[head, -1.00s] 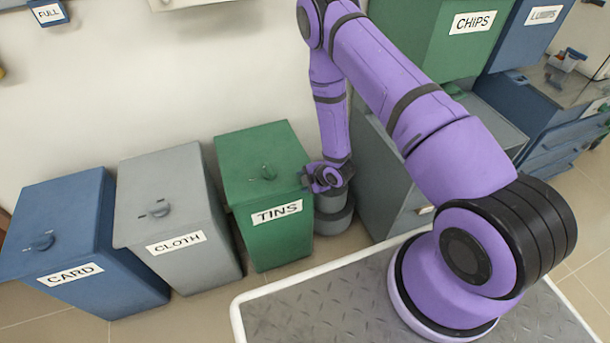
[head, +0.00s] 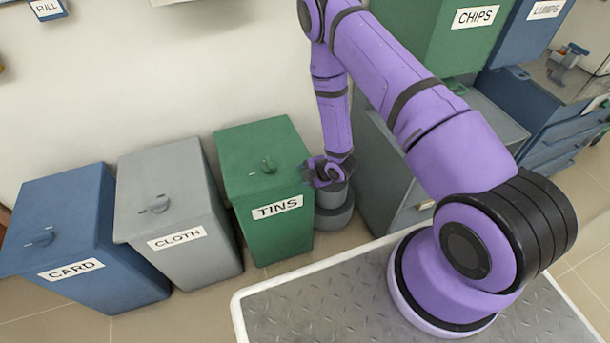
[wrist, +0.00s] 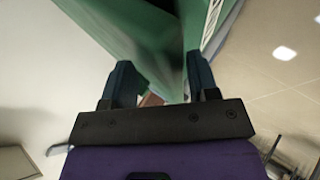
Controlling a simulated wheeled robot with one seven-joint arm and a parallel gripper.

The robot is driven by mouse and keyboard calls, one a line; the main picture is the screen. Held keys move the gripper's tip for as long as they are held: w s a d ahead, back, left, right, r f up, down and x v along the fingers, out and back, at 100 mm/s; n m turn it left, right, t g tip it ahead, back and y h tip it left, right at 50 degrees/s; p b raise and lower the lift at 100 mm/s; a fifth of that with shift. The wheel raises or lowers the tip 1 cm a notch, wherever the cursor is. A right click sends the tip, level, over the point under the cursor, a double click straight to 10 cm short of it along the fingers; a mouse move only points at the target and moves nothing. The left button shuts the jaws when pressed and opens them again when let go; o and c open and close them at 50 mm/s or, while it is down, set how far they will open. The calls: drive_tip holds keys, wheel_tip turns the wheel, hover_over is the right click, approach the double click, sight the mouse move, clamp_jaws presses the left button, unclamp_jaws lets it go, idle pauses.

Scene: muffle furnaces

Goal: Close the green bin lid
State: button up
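The green bin (head: 277,235) with the TINS label stands at the right end of a row of bins. Its lid (head: 245,155) looks down flat over the bin top, with a small handle in the middle. My gripper (head: 311,172) is beside the lid's right edge; I cannot tell whether it touches it. In the wrist view my gripper (wrist: 160,85) has its two dark fingers apart, with nothing clearly held between them. A blurred green surface (wrist: 120,30) fills the space beyond the fingers.
A grey CLOTH bin (head: 180,220) and a blue CARD bin (head: 70,230) stand to the left. Another green container labelled CHIPS (head: 440,35) is above a grey cabinet (head: 385,180) at right. A round grey object (head: 333,215) stands beside the TINS bin.

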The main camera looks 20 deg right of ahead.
drive_tip(key=v, duration=1)
drive_tip(key=shift+a+f, duration=0.1)
drive_tip(key=w+d+r+m+h, duration=0.2)
drive_tip(key=w+r+m, duration=0.1)
drive_tip(key=r, duration=1)
drive_tip(key=w+d+r+m+h, duration=0.2)
drive_tip(key=w+r+m, duration=0.15)
drive_tip(key=r, duration=0.85)
drive_tip(key=s+r+m+h, duration=0.1)
drive_tip(key=s+r+m, duration=0.2)
drive_tip(key=r, duration=0.4)
drive_tip(key=s+r+m, duration=0.2)
drive_tip(key=s+r, duration=0.2)
drive_tip(key=r, duration=0.3)
drive_tip(key=s+r+m, duration=0.2)
drive_tip(key=s+r, duration=0.3)
drive_tip(key=s, duration=0.3)
drive_tip(key=s+a+r+m+g, duration=0.1)
drive_tip(key=s+r+m, duration=0.2)
drive_tip(key=s+r, duration=0.2)
drive_tip(key=s+r+m+g, duration=0.1)
drive_tip(key=s+r+m, duration=0.2)
drive_tip(key=s, duration=0.7)
drive_tip(key=shift+v, duration=1)
